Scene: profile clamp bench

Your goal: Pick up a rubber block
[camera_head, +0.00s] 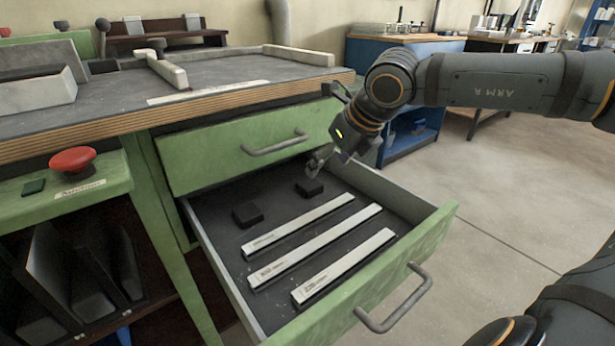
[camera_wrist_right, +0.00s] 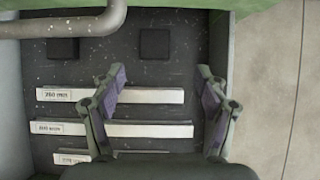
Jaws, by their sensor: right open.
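Two black rubber blocks lie on the dark floor of the open green drawer (camera_head: 440,219). The left block (camera_head: 247,214) also shows in the right wrist view (camera_wrist_right: 62,47). The right block (camera_head: 310,188) also shows in the wrist view (camera_wrist_right: 154,43). My right gripper (camera_head: 318,163) hangs above the back right part of the drawer, close to the right block in the head view. In the wrist view my right gripper (camera_wrist_right: 160,76) has its fingers apart with nothing between them, and the right block shows beyond the fingertips. My left gripper is out of view.
Three pale labelled bars (camera_head: 318,245) lie side by side in the drawer in front of the blocks. The closed upper drawer's handle (camera_head: 275,145) juts out nearby and shows in the wrist view (camera_wrist_right: 60,27). The bench top (camera_head: 230,75) overhangs behind. Open floor lies right.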

